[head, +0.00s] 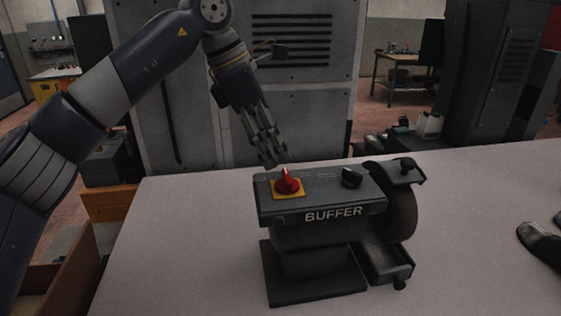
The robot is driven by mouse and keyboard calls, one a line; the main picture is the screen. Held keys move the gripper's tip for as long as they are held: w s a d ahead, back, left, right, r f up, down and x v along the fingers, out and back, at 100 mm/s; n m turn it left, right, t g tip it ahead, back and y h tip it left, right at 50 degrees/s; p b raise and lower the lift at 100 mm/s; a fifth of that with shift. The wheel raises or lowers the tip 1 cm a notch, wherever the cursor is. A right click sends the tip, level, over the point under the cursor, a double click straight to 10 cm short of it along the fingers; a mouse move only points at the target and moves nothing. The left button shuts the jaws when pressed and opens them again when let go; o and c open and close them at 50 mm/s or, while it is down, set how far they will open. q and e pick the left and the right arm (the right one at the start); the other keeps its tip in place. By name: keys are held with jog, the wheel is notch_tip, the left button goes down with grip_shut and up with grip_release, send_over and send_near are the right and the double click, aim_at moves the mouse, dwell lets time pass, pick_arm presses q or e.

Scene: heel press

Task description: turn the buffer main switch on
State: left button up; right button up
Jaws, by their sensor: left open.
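The buffer (318,215) is a dark grey machine with "BUFFER" on its front, standing on the pale table. Its red rotary main switch (287,182) sits on a yellow plate (277,191) at the left of the top face. A black knob (352,177) is to the right on the same face. The buffing wheel (403,212) is at the machine's right end. My left gripper (271,158) points down just above and behind the red switch, open with nothing in it. I cannot tell whether its fingertips touch the switch.
The pale table (180,240) is bare to the left and front of the buffer. A large grey cabinet (310,100) stands behind the table. A wooden crate (62,275) is at the lower left.

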pick_arm(q)
jog(key=v, duration=0.5)
